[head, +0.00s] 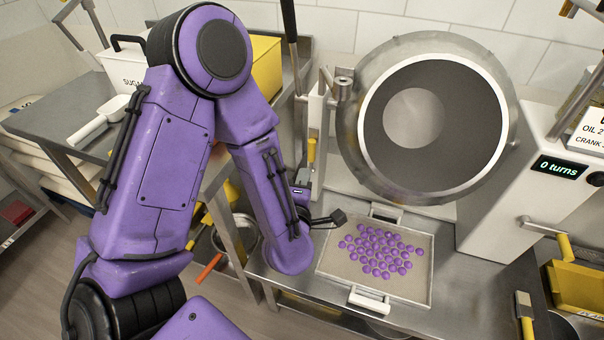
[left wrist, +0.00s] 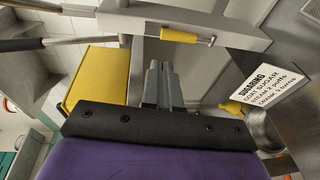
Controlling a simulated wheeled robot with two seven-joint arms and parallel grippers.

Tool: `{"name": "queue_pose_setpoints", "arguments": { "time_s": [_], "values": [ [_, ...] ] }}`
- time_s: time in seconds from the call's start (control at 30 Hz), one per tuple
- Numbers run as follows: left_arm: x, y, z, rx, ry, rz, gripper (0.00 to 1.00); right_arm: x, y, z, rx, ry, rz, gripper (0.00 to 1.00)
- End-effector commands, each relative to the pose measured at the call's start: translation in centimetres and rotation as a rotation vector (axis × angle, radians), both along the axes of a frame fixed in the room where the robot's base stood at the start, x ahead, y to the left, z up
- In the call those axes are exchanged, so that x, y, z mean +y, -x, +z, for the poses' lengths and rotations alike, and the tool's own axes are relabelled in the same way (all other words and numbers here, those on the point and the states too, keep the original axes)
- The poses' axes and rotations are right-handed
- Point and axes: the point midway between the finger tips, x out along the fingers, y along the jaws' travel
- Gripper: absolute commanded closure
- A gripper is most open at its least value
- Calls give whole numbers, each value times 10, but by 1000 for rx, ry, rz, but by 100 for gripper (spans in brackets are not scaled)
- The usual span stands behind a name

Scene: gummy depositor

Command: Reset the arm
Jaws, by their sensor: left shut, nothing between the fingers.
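My left arm (head: 170,165) is purple and comes in from the left of the head view. It bends high up, and its forearm points down beside the tray's left side. My left gripper (left wrist: 160,82) shows in the left wrist view with its two grey fingers together and empty. My right gripper is in neither view.
A tray (head: 336,262) of purple gummies (head: 378,250) lies right of my wrist. A round steel drum (head: 345,125) stands behind it. A white machine (head: 530,185) reads "0 turns". A sugaring sign (left wrist: 268,85) and yellow bin (left wrist: 95,75) are close in the left wrist view.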

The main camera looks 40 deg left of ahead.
Motion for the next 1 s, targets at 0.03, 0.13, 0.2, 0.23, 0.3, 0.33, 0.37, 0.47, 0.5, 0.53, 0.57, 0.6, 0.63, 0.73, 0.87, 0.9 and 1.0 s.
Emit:
{"name": "queue_pose_setpoints", "arguments": {
  "time_s": [0.03, 0.13, 0.2, 0.23, 0.3, 0.33, 0.37, 0.47, 0.5, 0.53, 0.57, 0.6, 0.63, 0.73, 0.87, 0.9, 1.0],
  "values": [
    [-2, 4, 7, 4, -1, -2, 100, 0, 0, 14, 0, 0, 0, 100],
    [-4, 7, 5, 1, 2, -4, 100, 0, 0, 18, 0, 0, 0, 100],
    [-5, 9, 4, -1, 3, -3, 100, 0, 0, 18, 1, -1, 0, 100],
    [-5, 9, 3, -1, 3, -3, 100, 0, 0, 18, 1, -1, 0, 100],
    [-5, 9, 2, -2, 4, -3, 100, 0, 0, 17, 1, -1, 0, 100],
    [-5, 9, 2, -2, 4, -3, 100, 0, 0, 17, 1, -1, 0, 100],
    [-5, 9, 2, -1, 3, -3, 100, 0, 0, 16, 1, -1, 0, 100],
    [-10, 7, -4, 60, -60, -45, 100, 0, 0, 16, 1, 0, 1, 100],
    [-16, 5, -11, 128, -121, -91, 100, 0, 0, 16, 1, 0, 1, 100],
    [-19, 3, -19, 195, -182, -134, 100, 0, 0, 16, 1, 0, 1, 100],
    [-22, 3, -31, 282, -259, -189, 100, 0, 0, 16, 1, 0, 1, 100],
    [-24, 12, -60, 438, -374, -276, 100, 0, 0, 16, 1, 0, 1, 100],
    [-23, 24, -88, 570, -456, -349, 100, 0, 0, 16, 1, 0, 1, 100],
    [-15, 79, -163, 926, -632, -567, 100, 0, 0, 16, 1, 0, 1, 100],
    [4, 159, -226, 1250, -716, -764, 100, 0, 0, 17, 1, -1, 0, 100],
    [9, 181, -237, 1315, -716, -791, 100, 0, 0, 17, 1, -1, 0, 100],
    [19, 218, -253, 1411, -713, -819, 100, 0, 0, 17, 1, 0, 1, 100]
  ]
}}
